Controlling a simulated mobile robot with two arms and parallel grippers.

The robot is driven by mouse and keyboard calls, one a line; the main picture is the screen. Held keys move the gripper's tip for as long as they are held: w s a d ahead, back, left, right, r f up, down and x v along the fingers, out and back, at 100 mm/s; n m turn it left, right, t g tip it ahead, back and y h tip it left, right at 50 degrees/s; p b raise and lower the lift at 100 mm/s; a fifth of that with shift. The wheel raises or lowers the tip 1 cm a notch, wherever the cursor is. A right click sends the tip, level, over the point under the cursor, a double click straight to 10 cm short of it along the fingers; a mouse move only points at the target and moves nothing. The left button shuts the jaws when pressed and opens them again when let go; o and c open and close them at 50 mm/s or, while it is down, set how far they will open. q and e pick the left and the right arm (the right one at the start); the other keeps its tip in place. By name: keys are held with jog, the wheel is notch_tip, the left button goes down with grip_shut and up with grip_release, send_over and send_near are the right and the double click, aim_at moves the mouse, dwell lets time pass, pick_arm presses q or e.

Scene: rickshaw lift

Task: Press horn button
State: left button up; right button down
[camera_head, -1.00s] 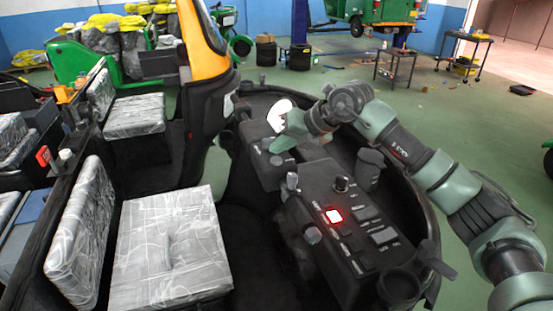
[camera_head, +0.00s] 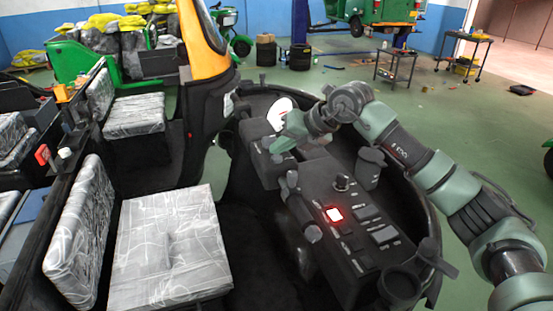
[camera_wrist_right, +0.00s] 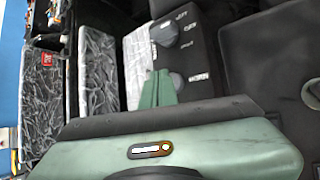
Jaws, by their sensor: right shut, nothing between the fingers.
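The horn button (camera_wrist_right: 178,82) is a round grey button beside a small white label on the black dashboard in the right wrist view. The green fingers partly cover it there. My right gripper (camera_head: 276,146) is shut and empty, with its green fingertips over the black dashboard box (camera_head: 262,172) in the head view. In the right wrist view its fingers (camera_wrist_right: 155,88) are together, close beside the horn button. I cannot tell whether they touch it. My left gripper is not in view.
A console with a lit red switch (camera_head: 334,214), a small knob (camera_head: 341,182) and a lever (camera_head: 303,212) lies right of the gripper. Another round grey knob (camera_wrist_right: 164,34) sits on the dashboard. A plastic-wrapped seat (camera_head: 170,245) is at the lower left.

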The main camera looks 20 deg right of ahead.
aim_at(280, 159)
jog(key=shift+f+b, duration=0.35)
jog(key=shift+f, duration=0.2)
dwell(0.9)
jog(key=shift+r, duration=0.1)
jog(key=shift+r+p, duration=0.55)
jog(key=shift+r, duration=0.3)
jog(key=shift+r+p, duration=1.6)
jog(key=shift+r, duration=0.95)
jog(key=shift+f, duration=0.1)
